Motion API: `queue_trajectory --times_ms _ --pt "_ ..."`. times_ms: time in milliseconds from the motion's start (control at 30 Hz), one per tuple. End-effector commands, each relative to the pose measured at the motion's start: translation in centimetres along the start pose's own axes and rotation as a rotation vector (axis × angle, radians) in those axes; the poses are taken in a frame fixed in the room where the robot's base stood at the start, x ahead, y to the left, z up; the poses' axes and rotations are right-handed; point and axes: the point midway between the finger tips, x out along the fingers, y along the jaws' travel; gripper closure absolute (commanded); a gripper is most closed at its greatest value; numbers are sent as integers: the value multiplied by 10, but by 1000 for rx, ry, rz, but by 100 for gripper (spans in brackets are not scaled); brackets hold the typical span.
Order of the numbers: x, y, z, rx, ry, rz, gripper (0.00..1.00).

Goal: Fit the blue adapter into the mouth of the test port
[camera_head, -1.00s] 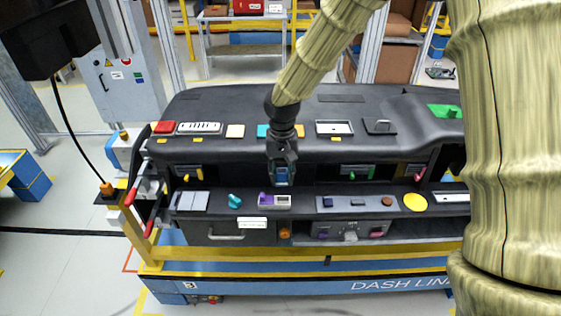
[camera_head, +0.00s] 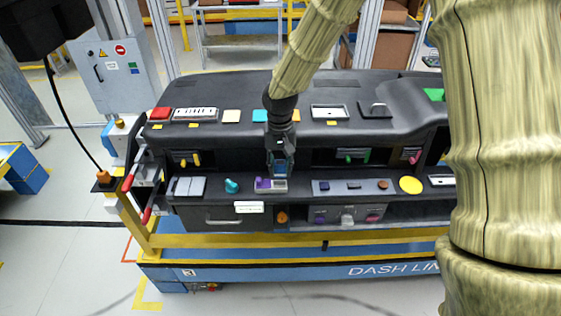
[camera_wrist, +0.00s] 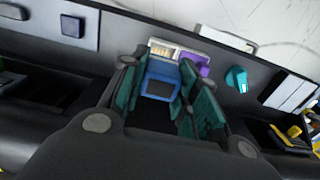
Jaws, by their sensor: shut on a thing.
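My gripper (camera_head: 281,166) is shut on the blue adapter (camera_wrist: 160,82). In the wrist view the adapter is a blue block with a dark recessed face, between green finger pads. A pale grey and purple unit (camera_head: 271,185) sits on the front shelf, just below my fingers in the head view. In the wrist view its pale slotted part (camera_wrist: 172,51) and purple block (camera_wrist: 203,61) show just beyond the adapter. It appears to be the test port, but I cannot make out its mouth. The adapter partly covers it, and I cannot tell whether they touch.
A teal knob (camera_head: 232,185) and pale switch plates (camera_head: 189,187) are to the left on the shelf. A grey control panel (camera_head: 345,187) and yellow disc (camera_head: 411,185) are to the right. The dashboard's raised dark top (camera_head: 230,98) rises behind.

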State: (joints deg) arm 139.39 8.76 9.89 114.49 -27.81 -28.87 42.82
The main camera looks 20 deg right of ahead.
Motion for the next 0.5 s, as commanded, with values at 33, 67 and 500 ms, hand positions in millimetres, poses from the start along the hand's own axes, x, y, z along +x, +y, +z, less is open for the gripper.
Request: queue_trajectory --times_ms 33,67,500 --pt "6 0 0 -1 0 1 97" --pt "8 0 0 -1 1 1 97" --pt "30 -1 0 0 1 0 97"
